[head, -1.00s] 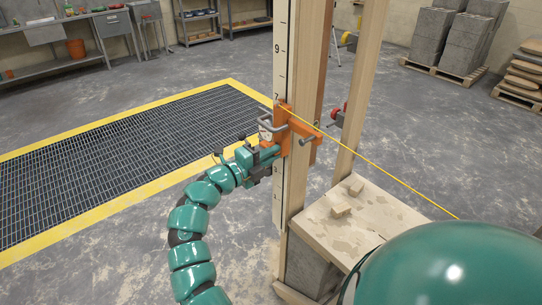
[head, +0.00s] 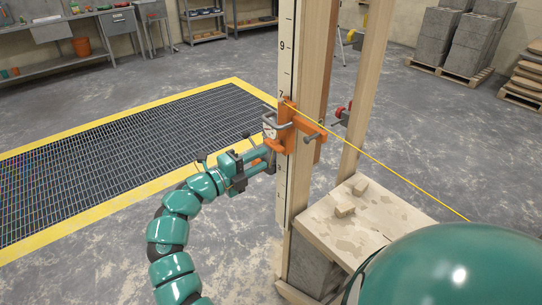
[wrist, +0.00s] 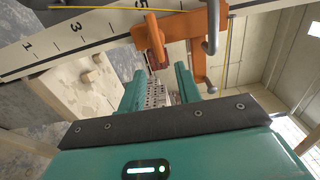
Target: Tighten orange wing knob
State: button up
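An orange clamp bracket (head: 289,128) with grey metal rods sits on the white numbered pole (head: 285,60) in the head view. In the wrist view the bracket (wrist: 206,40) crosses the pole near the top. An orange wing knob (wrist: 153,42) shows there, just beyond and between my fingertips. In the head view the orange part low on the clamp's near side (head: 276,146) seems to be this knob. My gripper (head: 268,159) is open, left of and slightly below the clamp. In the wrist view its two teal fingers (wrist: 160,78) stand apart with nothing between them.
A yellow string (head: 385,167) runs from the clamp down to the right. A wooden board (head: 370,220) with small blocks stands to the right of the pole. A wooden post (head: 360,95) rises behind. The floor grating (head: 110,150) at left is clear.

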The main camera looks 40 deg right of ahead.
jog(key=a+b, duration=0.1)
jog(key=a, duration=1)
jog(key=shift+s, duration=0.45)
jog(key=shift+a, duration=0.1)
